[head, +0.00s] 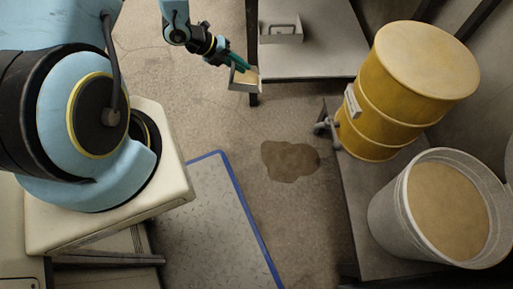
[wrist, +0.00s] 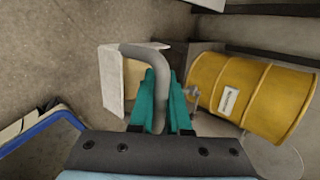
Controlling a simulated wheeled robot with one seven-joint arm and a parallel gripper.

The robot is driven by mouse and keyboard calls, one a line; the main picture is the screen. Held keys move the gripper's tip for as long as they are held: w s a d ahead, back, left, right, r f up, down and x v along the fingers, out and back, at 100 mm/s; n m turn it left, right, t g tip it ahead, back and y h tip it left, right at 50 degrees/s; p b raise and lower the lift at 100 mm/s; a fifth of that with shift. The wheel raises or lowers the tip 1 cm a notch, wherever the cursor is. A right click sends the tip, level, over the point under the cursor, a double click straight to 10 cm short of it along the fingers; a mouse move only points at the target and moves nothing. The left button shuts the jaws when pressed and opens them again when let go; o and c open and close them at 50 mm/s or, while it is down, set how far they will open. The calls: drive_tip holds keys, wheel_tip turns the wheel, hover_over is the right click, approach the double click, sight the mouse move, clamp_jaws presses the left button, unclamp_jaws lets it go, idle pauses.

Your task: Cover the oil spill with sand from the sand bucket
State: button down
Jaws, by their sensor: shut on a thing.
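The oil spill (head: 290,160) is a dark brown patch on the concrete floor in the middle of the head view. The sand bucket (head: 384,212) is a large pale grey tub at the lower right, filled with tan sand (head: 447,210). My gripper (head: 236,62) has green fingers and is shut on the grey curved handle of a metal scoop (head: 244,86). The scoop is up and left of the spill, apart from it, with tan material in it. In the wrist view, the scoop (wrist: 113,80) is ahead of my gripper (wrist: 160,100), its handle between the fingers.
A yellow drum (head: 400,95) with a tap stands on a platform (head: 365,200) beside the bucket. A grey table (head: 310,50) at the top holds a metal tray (head: 281,30). A blue-edged floor plate (head: 205,220) lies left of the spill. The floor around the spill is clear.

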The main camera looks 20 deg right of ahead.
drive_tip(key=s+f+m+g+y+b, duration=0.3)
drive_tip(key=s+f+m+b, duration=0.3)
drive_tip(key=f+b, duration=0.6)
drive_tip(key=s+f+m+g+y+b, duration=0.25)
drive_tip(key=s+f+m+b, duration=0.4)
drive_tip(key=f, duration=0.85)
drive_tip(key=s+d+f+t+b, duration=0.1)
drive_tip(key=s+d+t+b, duration=0.2)
drive_tip(key=b, duration=0.3)
drive_tip(key=shift+s+d+f+n+b, duration=0.15)
drive_tip(key=shift+s+d+n+b, duration=0.2)
drive_tip(key=shift+s+d, duration=0.5)
drive_tip(key=shift+y, duration=0.25)
drive_tip(key=shift+s+d+r+t+b, duration=0.1)
drive_tip(key=shift+s+r+t+b, duration=0.15)
drive_tip(key=shift+s+t+b, duration=0.95)
drive_tip(key=shift+w+f+g+b, duration=0.1)
drive_tip(key=shift+w+g+b, duration=0.3)
drive_tip(key=shift+b, duration=0.2)
